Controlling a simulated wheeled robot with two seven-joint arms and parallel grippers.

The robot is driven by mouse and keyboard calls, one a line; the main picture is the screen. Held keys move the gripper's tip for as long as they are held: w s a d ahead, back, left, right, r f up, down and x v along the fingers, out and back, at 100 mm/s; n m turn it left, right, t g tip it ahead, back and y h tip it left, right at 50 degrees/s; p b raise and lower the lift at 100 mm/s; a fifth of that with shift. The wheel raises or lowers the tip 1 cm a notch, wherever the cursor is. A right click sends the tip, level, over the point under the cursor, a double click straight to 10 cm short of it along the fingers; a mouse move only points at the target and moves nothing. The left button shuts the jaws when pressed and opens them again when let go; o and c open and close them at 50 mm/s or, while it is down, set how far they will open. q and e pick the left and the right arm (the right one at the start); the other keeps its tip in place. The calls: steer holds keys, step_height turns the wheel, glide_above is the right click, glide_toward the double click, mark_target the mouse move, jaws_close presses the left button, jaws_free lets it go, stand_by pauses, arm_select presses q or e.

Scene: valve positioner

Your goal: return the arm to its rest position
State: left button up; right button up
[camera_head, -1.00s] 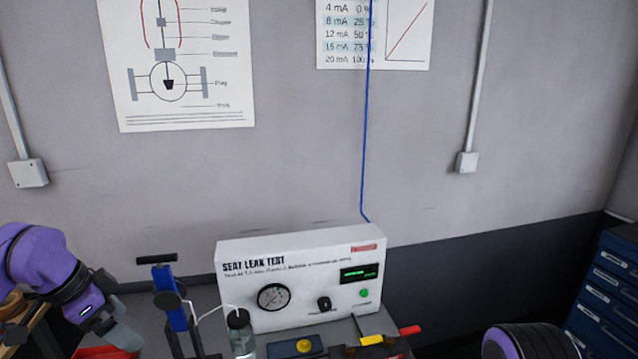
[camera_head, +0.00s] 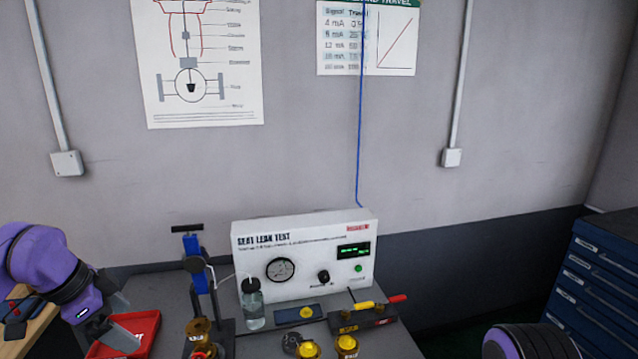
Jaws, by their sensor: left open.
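My left arm (camera_head: 45,265), purple and black, comes in from the left edge. Its gripper (camera_head: 128,324) is open, with two grey fingers apart and nothing seen between them. The fingers show over the left part of a red tray (camera_head: 148,324); I cannot tell the height between them. A purple and black part of my right arm (camera_head: 530,342) shows at the bottom right; its gripper is out of the picture.
A grey bench (camera_head: 395,343) carries a white seat leak test box (camera_head: 305,240), a blue clamp stand (camera_head: 196,262), a clear bottle (camera_head: 253,307), brass fittings (camera_head: 346,345) and a dark block with red and yellow handles (camera_head: 362,318). A blue drawer cabinet (camera_head: 600,285) stands right.

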arm_select(q)
steer(key=w+f+m+t+y+b, duration=0.3)
steer(key=f+m+y, duration=0.6)
steer(key=m, duration=1.2)
steer(key=s+d+f+m+h+b, duration=0.1)
steer(key=s+d+f+m+b, duration=0.15)
steer(key=f+m, duration=1.3)
steer(key=s+d+f+m+g+h+b, duration=0.1)
steer(key=s+d+f+m+g+b, duration=0.1)
steer(key=s+f+m, duration=1.6)
steer(key=s+f+g+b, duration=0.1)
steer(key=s+f+b, duration=0.1)
steer(key=s+f, duration=0.4)
steer(key=shift+s+d+f+h+b, duration=0.2)
steer(key=shift+s+h+b, duration=0.15)
steer(key=shift+s, duration=1.15)
arm_select(e)
step_height(320, 180, down, 10)
steer(key=shift+w+f, duration=0.25)
